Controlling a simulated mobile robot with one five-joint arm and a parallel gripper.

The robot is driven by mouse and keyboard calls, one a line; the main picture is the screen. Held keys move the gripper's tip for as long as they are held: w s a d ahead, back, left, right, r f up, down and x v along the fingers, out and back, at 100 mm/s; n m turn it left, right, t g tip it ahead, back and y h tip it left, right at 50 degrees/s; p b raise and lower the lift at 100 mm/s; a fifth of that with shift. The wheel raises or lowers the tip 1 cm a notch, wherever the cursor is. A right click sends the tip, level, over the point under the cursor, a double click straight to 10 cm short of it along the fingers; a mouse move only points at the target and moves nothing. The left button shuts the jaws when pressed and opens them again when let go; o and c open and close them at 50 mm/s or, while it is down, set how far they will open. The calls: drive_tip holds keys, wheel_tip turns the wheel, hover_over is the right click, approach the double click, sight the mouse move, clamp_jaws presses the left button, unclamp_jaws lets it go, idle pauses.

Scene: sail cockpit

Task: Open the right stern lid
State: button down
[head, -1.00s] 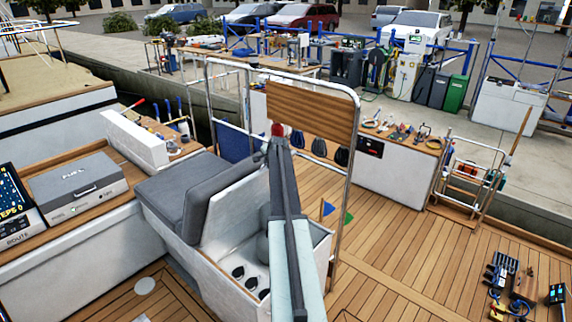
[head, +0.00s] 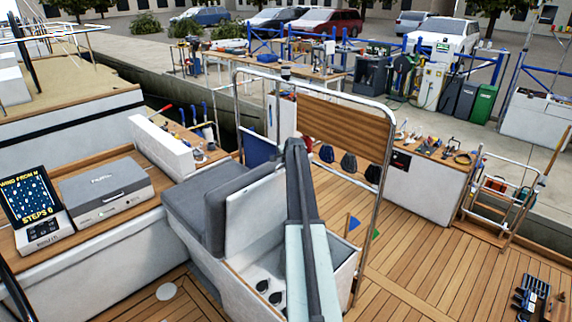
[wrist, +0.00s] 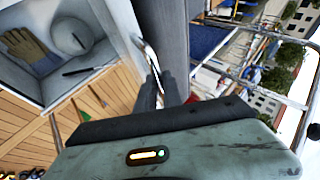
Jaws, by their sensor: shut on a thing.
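The right stern lid (head: 254,213) stands raised and steeply tilted in the head view, its white underside facing right and its grey cushion on the left. Below it the white locker (head: 342,280) is open, partly behind my arm. In the wrist view my gripper (wrist: 160,88) is shut at the lid's edge, by a shiny metal handle (wrist: 148,55). The lid's grey cushion (wrist: 166,30) is just above the fingers. The locker interior shows there with gloves (wrist: 28,45), a round white thing (wrist: 72,36) and a dark tool (wrist: 78,70). My arm hides the fingertips in the head view.
A metal frame with a wooden panel (head: 343,128) rises behind the locker. A grey seat cushion (head: 190,195) is left of the lid. A console with a screen (head: 27,198) and grey box (head: 104,188) stands further left. Open teak deck (head: 430,265) lies right.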

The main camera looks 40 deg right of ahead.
drive_tip(key=c, duration=1.5)
unclamp_jaws()
drive_tip(key=shift+a, duration=0.2)
drive_tip(key=p+v, duration=0.5)
drive_tip(key=v, duration=0.2)
drive_tip(key=shift+s+a+r+p, duration=0.15)
drive_tip(key=shift+r+p, duration=0.15)
